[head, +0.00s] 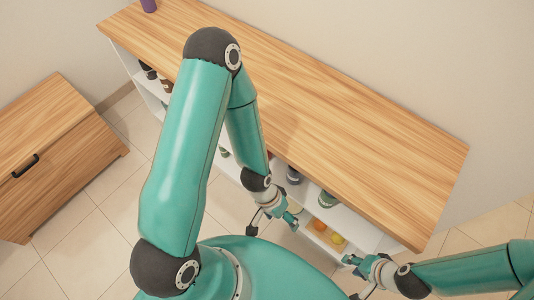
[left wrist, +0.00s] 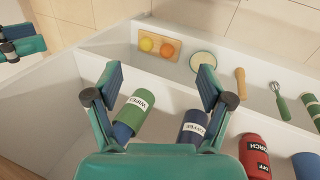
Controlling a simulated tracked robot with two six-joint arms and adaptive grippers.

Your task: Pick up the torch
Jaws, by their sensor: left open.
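The torch (left wrist: 256,157) is a red cylinder with black lettering in the lower right of the left wrist view, partly cut off by the bottom edge. It stands in the white shelf unit, right of my left gripper and apart from it. My left gripper (left wrist: 160,86) is open and empty, its two fingers spread; it also shows in the head view (head: 273,222) in front of the shelf. I cannot make out the torch in the head view. My right gripper (head: 354,277) has its fingers apart, right of the left one in the head view.
A blue object (left wrist: 307,166) is right of the torch. The wooden top (head: 330,120) overhangs the shelves. A wooden cabinet (head: 60,150) stands left.

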